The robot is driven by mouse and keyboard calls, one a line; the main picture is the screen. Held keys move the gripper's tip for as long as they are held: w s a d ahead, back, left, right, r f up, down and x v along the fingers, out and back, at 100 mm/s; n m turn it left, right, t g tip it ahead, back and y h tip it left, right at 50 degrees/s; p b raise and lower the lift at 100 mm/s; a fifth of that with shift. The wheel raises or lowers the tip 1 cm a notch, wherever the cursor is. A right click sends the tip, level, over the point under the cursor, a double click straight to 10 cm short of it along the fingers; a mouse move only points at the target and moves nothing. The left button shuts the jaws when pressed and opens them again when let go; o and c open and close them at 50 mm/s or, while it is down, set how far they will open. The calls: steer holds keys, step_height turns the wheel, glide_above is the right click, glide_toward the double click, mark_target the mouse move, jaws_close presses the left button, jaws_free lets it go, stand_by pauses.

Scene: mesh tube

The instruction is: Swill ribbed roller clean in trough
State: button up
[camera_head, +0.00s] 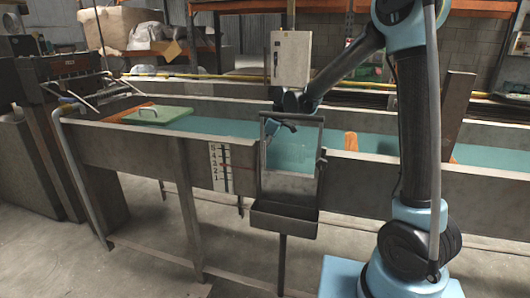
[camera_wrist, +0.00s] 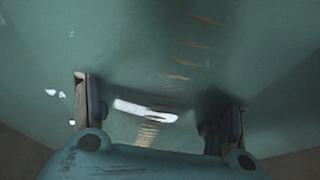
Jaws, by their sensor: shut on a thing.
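The long grey trough (camera_head: 130,147) holds flat green-blue liquid (camera_head: 222,128). My gripper (camera_head: 273,129) is low over the trough, behind an upright metal frame. In the wrist view my gripper's two fingers (camera_wrist: 160,98) stand apart on either side of a dark, rounded shape, which I take to be the ribbed roller (camera_wrist: 190,101). The gripper is shut on it. Its outline merges with the green-blue surface, and its ribs are not clear. In the head view the roller is too small and hidden to make out. Whether it touches the liquid cannot be told.
The metal frame with a small tray (camera_head: 284,220) stands at the trough's near side, beside a numbered gauge board (camera_head: 220,167). A green lidded board (camera_head: 157,116) lies across the left end.

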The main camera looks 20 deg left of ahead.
steer(key=shift+w, duration=0.35)
steer(key=shift+s, duration=0.1)
steer(key=shift+s, duration=1.9)
step_height(320, 180, up, 26)
stand_by(2.1)
stand_by(0.7)
